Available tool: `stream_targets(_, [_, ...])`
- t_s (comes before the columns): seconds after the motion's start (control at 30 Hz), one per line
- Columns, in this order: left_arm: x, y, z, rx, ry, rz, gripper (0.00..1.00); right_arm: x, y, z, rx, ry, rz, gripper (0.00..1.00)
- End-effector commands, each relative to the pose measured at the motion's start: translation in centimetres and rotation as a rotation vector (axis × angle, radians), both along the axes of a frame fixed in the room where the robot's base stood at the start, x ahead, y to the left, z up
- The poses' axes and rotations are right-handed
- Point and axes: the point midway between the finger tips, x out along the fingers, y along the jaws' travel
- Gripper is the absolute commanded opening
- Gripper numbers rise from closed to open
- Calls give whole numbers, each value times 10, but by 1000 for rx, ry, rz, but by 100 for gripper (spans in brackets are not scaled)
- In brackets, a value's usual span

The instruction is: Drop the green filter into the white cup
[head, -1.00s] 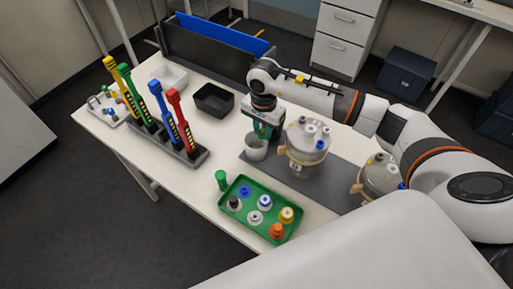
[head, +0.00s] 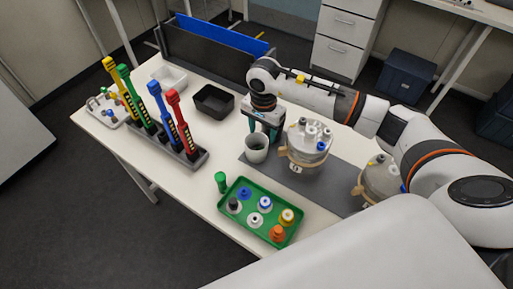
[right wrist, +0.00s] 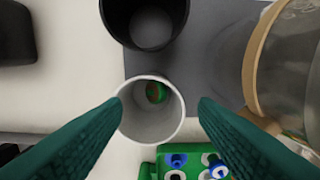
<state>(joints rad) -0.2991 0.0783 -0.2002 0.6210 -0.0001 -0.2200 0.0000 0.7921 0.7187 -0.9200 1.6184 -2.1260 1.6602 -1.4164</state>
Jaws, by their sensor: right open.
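The white cup (head: 256,150) stands on the front-left part of the grey mat, and it also shows in the right wrist view (right wrist: 176,118). A small round green piece with a brownish middle, which looks like the green filter (right wrist: 156,92), lies inside the cup. My right gripper (head: 262,126) is open and empty just behind and above the cup. In the right wrist view its teal fingers (right wrist: 160,105) are apart, one on each side of the cup. My left gripper is not in view.
Two bioreactor vessels (head: 308,150) (head: 380,178) stand right of the cup. A green tray (head: 243,215) of coloured caps lies in front, with a green-topped piece (head: 221,182) beside it. A rack of coloured tools (head: 190,158) and a black bin (head: 213,101) are left.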

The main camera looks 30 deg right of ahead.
Motion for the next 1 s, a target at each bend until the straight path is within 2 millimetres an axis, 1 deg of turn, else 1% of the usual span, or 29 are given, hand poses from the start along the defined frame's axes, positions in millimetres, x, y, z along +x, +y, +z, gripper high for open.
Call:
stream_targets(0.03, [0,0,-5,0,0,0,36,1,0,8,0,-6,0,54])
stream_targets(0.3, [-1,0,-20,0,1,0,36,1,0,65,0,-6,1,54])
stream_targets(0.4, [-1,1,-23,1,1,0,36,1,0,83,0,-4,1,54])
stream_targets(0.5, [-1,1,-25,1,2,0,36,1,0,96,1,-3,1,54])
stream_targets(0.6, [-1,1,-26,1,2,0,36,0,0,103,1,-1,1,54])
stream_targets(0.7, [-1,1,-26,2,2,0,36,0,0,106,0,0,0,54])
stream_targets(1.0, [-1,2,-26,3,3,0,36,0,0,106,0,0,1,54])
